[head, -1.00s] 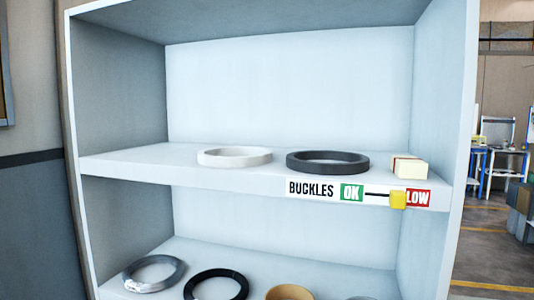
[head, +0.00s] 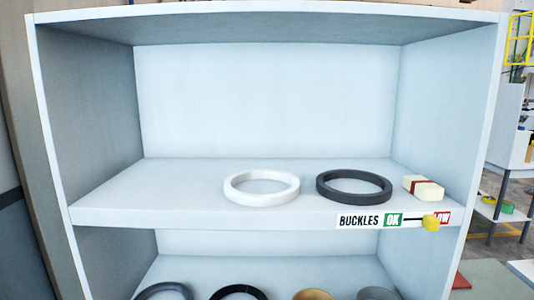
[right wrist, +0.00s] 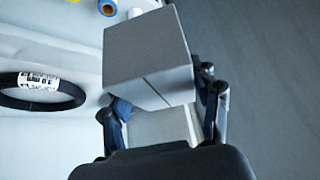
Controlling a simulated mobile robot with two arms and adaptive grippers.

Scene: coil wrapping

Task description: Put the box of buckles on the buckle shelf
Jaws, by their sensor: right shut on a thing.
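In the right wrist view my right gripper (right wrist: 163,103) is shut on a grey box (right wrist: 148,50), with a dark finger on each side of it. No lettering is legible on the box, so I cannot tell its contents. The buckle shelf (head: 150,196) is the white upper board in the head view. Its front edge carries a BUCKLES label (head: 359,221) with a green OK, a red LOW and a yellow slider (head: 431,222) over the LOW end. Neither gripper shows in the head view.
On the shelf stand a white ring (head: 261,198), a black ring (head: 354,198) and a small cream block (head: 424,188) with a brown band. The shelf's left part is bare. More rings lie on the level below. A labelled black ring (right wrist: 15,98) lies left of the held box.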

